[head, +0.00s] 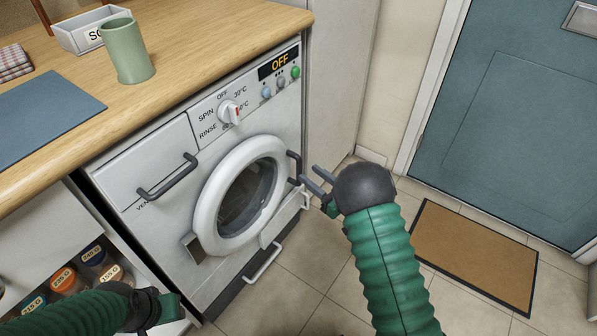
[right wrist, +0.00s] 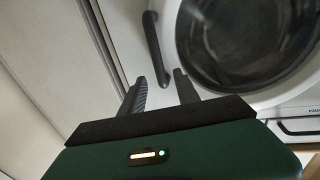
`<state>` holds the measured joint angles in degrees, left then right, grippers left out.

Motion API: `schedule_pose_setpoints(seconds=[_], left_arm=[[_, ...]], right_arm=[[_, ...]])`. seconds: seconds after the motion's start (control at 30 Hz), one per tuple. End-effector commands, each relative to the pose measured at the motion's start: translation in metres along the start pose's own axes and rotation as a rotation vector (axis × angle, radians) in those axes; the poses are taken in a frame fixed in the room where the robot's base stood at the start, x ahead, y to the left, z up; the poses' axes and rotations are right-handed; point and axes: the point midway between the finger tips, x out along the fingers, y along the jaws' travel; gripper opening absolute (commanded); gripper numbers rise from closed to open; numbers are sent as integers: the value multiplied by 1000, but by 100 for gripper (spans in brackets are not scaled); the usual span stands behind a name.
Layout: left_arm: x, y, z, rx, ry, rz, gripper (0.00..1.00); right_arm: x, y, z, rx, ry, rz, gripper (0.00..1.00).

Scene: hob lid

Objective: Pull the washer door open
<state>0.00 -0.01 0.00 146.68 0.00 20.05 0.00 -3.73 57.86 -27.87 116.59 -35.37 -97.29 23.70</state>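The washer (head: 150,165) stands under the wooden counter, and its display reads OFF. Its round white door (head: 207,205) looks shut against the front. A dark bar handle (head: 294,165) sits at the door's right side; the handle (right wrist: 156,48) also shows in the right wrist view, with the door's white rim (right wrist: 172,60) beside it. My right gripper (head: 311,182) is just right of the handle. In the right wrist view, my right gripper (right wrist: 161,88) is open and empty, its fingertips short of the handle. My left gripper (head: 160,308) is low at the left; its fingers are unclear.
A drawer with a dark handle (head: 168,176) is left of the door. A green cup (head: 126,50) and a white box (head: 85,32) stand on the counter. Jars (head: 68,281) sit at lower left. Tiled floor and a brown mat (head: 475,255) lie right.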

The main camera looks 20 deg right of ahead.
Motion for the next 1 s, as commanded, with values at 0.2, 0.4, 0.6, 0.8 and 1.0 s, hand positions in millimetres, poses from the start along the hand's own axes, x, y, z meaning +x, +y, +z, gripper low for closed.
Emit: schedule_pose_setpoints(seconds=[0.2, 0.4, 0.6, 0.8, 1.0], left_arm=[[24, 0, 6, 0, 0, 0, 36], [28, 0, 6, 0, 0, 0, 36], [27, 0, 6, 0, 0, 0, 36], [27, 0, 6, 0, 0, 0, 36], [27, 0, 6, 0, 0, 0, 36]], right_arm=[[47, -1, 4, -2, 2, -2, 38], [62, 0, 0, 0, 0, 2, 38], [62, 0, 0, 0, 0, 2, 38], [62, 0, 0, 0, 0, 2, 13], [61, 0, 0, 0, -1, 2, 0]])
